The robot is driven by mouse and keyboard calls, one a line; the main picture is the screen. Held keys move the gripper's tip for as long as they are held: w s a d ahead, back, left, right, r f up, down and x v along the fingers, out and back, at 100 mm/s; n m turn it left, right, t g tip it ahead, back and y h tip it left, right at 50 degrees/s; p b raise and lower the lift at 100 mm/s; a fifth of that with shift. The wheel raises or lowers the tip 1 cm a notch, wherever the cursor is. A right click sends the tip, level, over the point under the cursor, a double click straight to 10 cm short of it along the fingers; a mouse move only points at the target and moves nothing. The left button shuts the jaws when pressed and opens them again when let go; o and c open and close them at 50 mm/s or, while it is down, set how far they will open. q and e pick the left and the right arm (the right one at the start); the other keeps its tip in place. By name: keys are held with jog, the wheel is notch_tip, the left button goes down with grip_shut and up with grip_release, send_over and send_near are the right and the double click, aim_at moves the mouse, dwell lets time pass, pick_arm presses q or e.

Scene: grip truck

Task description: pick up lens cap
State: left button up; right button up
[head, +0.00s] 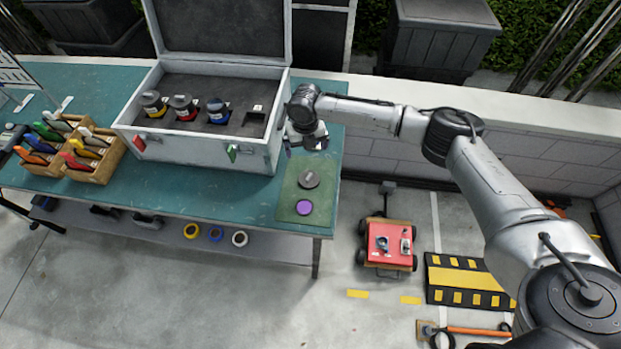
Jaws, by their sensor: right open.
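A dark grey round disc (308,179) and a smaller purple disc (304,207) lie on a green mat (289,196) at the right end of the teal table. Either could be the lens cap; the view is too small to tell. My right gripper (306,146) is open and empty. It points down beside the right front corner of the case, a little beyond the grey disc and apart from it. I cannot make out my left gripper in this view.
An open grey case (205,150) holds three lenses with yellow, red and blue bands. Wooden boxes (92,172) with coloured clamps stand at left. Tape rolls (215,234) lie on the lower shelf. A red cart (389,245) stands on the floor. The teal tabletop (180,190) is clear at front.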

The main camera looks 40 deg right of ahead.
aim_at(307, 175)
notch_tip(307, 175, down, 14)
jog(key=shift+r+n+b, duration=0.1)
jog(key=shift+n+b, duration=0.2)
jog(key=shift+n, duration=0.9)
jog(key=c, duration=0.9)
